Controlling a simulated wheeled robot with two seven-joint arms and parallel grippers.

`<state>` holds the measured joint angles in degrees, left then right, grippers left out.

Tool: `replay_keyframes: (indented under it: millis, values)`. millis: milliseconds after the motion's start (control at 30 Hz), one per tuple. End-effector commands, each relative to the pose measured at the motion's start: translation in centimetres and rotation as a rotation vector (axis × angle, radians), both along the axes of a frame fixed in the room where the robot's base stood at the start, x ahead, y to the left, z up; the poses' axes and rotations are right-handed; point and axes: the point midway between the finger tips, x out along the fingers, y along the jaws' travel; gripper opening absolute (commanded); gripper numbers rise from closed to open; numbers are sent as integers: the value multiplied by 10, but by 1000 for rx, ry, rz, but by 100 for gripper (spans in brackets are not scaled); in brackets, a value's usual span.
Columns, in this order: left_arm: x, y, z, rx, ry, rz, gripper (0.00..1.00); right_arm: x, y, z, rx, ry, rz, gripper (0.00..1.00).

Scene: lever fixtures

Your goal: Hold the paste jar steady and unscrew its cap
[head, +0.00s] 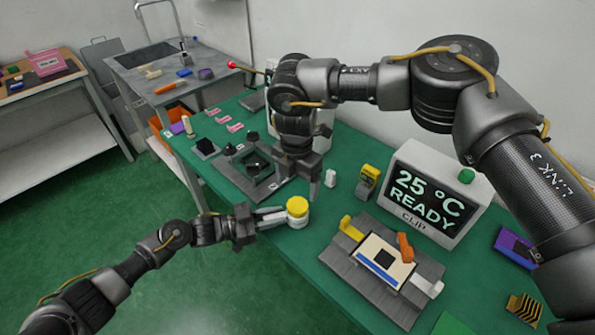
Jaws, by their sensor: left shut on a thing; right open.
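The paste jar (299,222) stands near the front edge of the green table, with a white body and a yellow cap (297,206) on top. My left gripper (280,216) reaches in from the left and is shut on the jar's body, below the cap. My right gripper (304,180) points down above the table, behind the jar in the picture. It is open and apart from the cap. The far side of the jar is hidden.
A grey fixture (408,311) with a yellow block, a white plate and an orange lever is right of the jar. A display box (440,198) reads "25 °C READY". A small white cylinder (330,178) and a yellow-grey device (367,180) stand behind. A dark frame (232,178) lies left.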

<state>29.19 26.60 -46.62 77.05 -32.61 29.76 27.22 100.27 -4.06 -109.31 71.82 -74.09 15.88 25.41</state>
Motion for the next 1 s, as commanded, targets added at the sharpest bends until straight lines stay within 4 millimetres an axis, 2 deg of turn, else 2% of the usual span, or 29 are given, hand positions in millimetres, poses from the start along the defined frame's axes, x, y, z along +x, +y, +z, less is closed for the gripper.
replay_keyframes:
  millis: [33, 200, 400, 600, 867, 1000]
  values:
    - [0, 0, 0, 1, 1, 0, 0, -1, 0, -11, -2, 4, 0, 82]
    - [0, 0, 0, 1, 1, 0, 0, -1, 0, -42, -2, 3, 0, 82]
    - [0, 0, 0, 1, 0, 0, 0, -1, 0, -67, 0, 2, 0, 82]
    - [0, 0, 0, 1, 0, 0, 0, 0, 0, -77, 1, 1, 0, 82]
    - [0, 0, 0, 1, 0, 0, 0, 0, 0, -78, 1, 1, 1, 82]
    - [0, 0, 0, 1, 0, 0, 0, 0, 0, -78, 1, 1, 1, 64]
